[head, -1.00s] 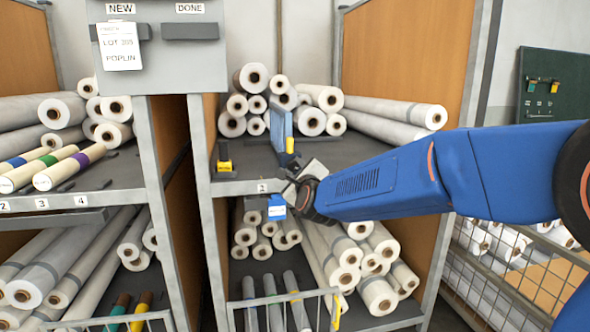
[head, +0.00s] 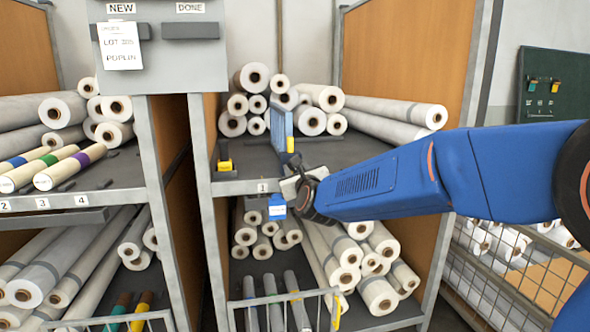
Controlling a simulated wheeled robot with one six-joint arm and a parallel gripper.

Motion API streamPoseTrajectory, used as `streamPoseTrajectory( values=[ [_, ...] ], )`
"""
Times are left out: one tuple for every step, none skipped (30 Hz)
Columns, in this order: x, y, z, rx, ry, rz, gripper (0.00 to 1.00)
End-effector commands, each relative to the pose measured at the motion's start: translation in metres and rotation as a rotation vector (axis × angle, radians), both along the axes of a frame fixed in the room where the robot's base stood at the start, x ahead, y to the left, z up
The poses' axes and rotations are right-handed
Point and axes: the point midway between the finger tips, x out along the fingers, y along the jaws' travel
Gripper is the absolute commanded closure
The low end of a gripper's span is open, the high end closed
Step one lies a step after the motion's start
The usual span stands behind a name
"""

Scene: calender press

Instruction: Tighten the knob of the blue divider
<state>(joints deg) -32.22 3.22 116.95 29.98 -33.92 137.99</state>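The blue divider (head: 281,128) stands upright on the upper shelf of the middle rack, in front of the white rolls. A yellow part (head: 290,145) shows on its right edge; I cannot tell whether this is its knob. My gripper (head: 290,184) is at the shelf's front edge, just below and in front of the divider. My arm reaches in from the right. The gripper's grey fingers are small and partly hidden by its own body, so I cannot tell how far apart they are or whether they touch anything.
A yellow and black piece (head: 224,160) sits on the shelf left of the divider. A blue tag (head: 277,207) with a white label shows below my gripper. White rolls (head: 312,120) fill the shelf's back. A wire basket (head: 520,275) stands at the right.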

Motion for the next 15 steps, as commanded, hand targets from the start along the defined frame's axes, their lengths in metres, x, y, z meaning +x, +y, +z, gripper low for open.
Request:
streamPoseTrajectory(
  values=[
    [-0.0006, 0.0006, -0.0032, 0.0, 0.006, 0.001, 0.93],
    [-0.0006, 0.0006, -0.0032, 0.0, 0.006, 0.001, 0.93],
    [-0.0006, 0.0006, -0.0032, 0.001, 0.006, 0.001, 0.93],
    [-0.0006, 0.0006, -0.0033, 0.001, 0.006, 0.001, 0.93],
    [-0.0006, 0.0006, -0.0033, 0.001, 0.006, 0.001, 0.93],
    [-0.0006, 0.0006, -0.0033, 0.001, 0.006, 0.001, 0.93],
    [-0.0006, 0.0006, -0.0033, 0.001, 0.006, 0.001, 0.93],
    [-0.0006, 0.0006, -0.0033, 0.001, 0.006, 0.001, 0.93],
    [-0.0006, 0.0006, -0.0033, 0.0, 0.006, 0.001, 0.93],
    [-0.0006, 0.0006, -0.0033, 0.0, 0.006, 0.001, 0.93],
    [-0.0006, 0.0006, -0.0033, 0.0, 0.006, 0.001, 0.69],
    [-0.0005, 0.0006, -0.0032, 0.0, 0.006, 0.001, 0.59],
    [-0.0005, 0.0006, -0.003, 0.0, 0.006, 0.001, 0.52],
    [-0.0005, 0.0005, -0.0028, 0.0, 0.006, 0.001, 0.52],
    [-0.0004, 0.0005, -0.0025, 0.001, 0.005, 0.001, 0.52]
  ],
)
